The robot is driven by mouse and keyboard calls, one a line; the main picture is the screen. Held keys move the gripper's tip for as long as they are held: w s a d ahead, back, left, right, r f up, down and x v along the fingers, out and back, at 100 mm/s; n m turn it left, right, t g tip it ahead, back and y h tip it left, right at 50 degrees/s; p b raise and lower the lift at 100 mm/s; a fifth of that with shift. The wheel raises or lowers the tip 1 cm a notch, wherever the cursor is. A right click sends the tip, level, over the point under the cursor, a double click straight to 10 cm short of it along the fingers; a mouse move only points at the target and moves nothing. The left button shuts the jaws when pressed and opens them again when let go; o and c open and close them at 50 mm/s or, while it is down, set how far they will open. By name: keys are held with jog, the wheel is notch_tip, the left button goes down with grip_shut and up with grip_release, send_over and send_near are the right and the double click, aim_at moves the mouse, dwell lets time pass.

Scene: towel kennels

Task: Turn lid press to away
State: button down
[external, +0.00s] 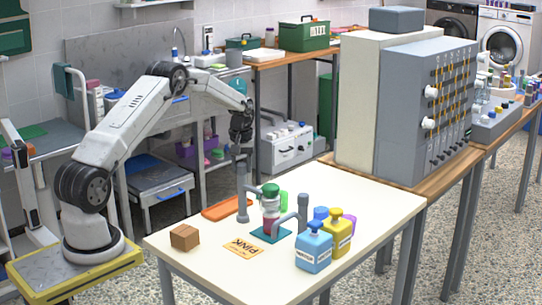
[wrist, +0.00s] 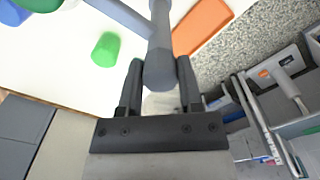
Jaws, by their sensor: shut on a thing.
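The lid press is a grey post (external: 242,195) on the table, with a bar reaching right toward a jar. My gripper (external: 241,150) points down over the post's top. In the wrist view my gripper (wrist: 160,68) is shut on the grey cylinder (wrist: 159,40), one finger at each side. A grey bar (wrist: 122,14) runs from it toward the upper left. The jar (external: 270,215) has a green lid (external: 270,190) and stands upright on a teal mat (external: 258,233). I cannot tell whether the bar touches the lid.
A second grey post (external: 303,210) with a bent arm stands right of the jar. Blue (external: 313,250) and yellow (external: 338,238) bottles are at the front right.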

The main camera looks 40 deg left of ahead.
jog(key=shift+m, duration=0.3)
jog(key=m, duration=0.4)
jog(key=shift+r, duration=0.1)
jog(key=m, duration=0.4)
jog(key=shift+m, duration=0.4)
jog(key=m, duration=0.4)
jog(key=shift+m, duration=2.2)
jog(key=shift+c, duration=1.2)
grip_release()
